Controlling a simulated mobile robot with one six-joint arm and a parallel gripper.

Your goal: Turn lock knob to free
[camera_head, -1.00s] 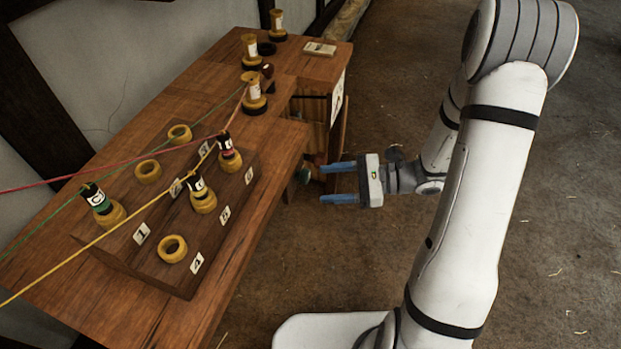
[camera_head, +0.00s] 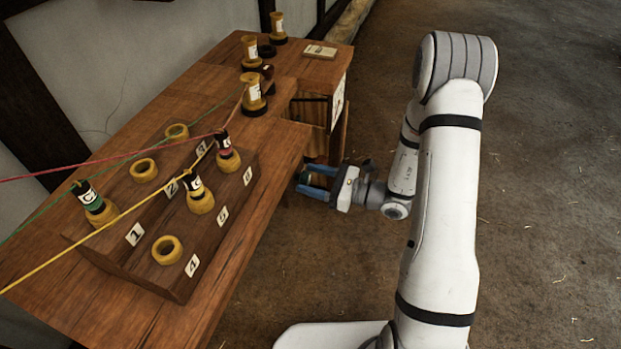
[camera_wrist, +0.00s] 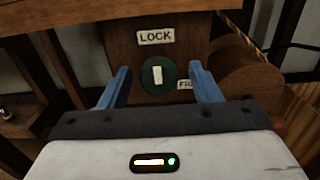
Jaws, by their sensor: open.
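The lock knob (camera_wrist: 158,75) shows in the wrist view as a round dark green disc with a pale upright bar, on a wooden panel. A "LOCK" label (camera_wrist: 156,36) sits above it, and a partly hidden label starting "FR" (camera_wrist: 186,85) is at its lower right. The bar stands nearly upright, towards the LOCK label. My gripper (camera_wrist: 160,84) is open, its two blue fingers on either side of the knob in that view; I cannot tell how far short of it they are. In the head view my gripper (camera_head: 312,184) is beside the bench's front edge, and the knob is mostly hidden.
The wooden bench (camera_head: 240,268) carries a raised block with rings and numbered labels. Several bobbins stand on it, with red, green and yellow strands (camera_head: 70,250) running left. An open compartment (camera_head: 312,108) is at the bench's right end. The floor to the right is clear.

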